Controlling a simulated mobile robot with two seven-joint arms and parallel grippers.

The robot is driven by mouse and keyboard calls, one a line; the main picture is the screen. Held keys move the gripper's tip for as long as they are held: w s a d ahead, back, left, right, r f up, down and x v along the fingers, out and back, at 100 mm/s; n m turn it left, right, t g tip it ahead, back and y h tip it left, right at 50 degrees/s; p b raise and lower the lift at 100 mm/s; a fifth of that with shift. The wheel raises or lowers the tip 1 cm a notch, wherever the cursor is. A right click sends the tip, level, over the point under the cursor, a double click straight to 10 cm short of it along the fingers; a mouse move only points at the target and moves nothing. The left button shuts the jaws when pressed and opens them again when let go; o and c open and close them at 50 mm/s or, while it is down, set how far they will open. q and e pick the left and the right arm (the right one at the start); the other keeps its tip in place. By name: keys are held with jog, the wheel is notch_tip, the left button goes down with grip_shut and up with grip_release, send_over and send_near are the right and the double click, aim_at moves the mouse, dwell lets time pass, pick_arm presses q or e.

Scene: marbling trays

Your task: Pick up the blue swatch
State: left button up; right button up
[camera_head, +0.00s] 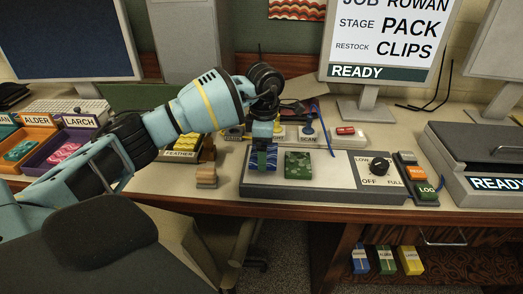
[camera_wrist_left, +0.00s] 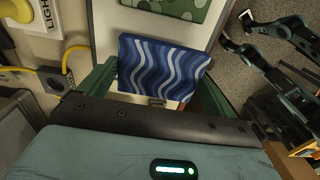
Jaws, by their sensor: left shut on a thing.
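The blue swatch (camera_head: 261,167) has wavy light and dark blue stripes. It is at the left end of the light-topped panel (camera_head: 330,176). My left gripper (camera_head: 264,148) comes down over it from above, with its fingers shut on it. In the left wrist view, the blue swatch (camera_wrist_left: 163,66) lies between the two green fingers of my left gripper (camera_wrist_left: 155,88). I cannot tell whether the swatch is clear of the panel.
A green patterned swatch (camera_head: 298,165) lies just right of the blue one. A black knob (camera_head: 379,166) is further right on the panel. Colored trays (camera_head: 77,146) stand at the left, a grey lidded box (camera_head: 480,160) at the right.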

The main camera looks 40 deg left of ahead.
pick_arm(q)
jog(key=s+d+r+p, duration=0.1)
jog(key=s+d+p, duration=0.4)
jog(key=s, duration=0.9)
jog(key=shift+d, duration=0.6)
pick_arm(e)
jog(key=w+d+r+t, duration=0.1)
jog(key=w+r, duration=0.4)
jog(key=r, duration=0.2)
jog(key=shift+w+t, duration=0.15)
jog(key=shift+t, duration=0.25)
pick_arm(q)
jog(key=shift+r, duration=0.1)
pick_arm(e)
jog(key=shift+r, duration=0.15)
pick_arm(q)
jog(key=shift+w, duration=0.1)
notch_tip(320, 180, up, 8)
jog(key=f, duration=0.1)
jog(key=s+d+f+m, duration=0.2)
jog(key=d+m, duration=0.1)
jog(key=m, duration=0.9)
jog(key=s+d+f+m, duration=0.2)
jog(key=d+f+m, duration=0.1)
jog(key=m, duration=0.9)
jog(key=shift+s+d, duration=0.25)
jog(key=shift+d, duration=0.35)
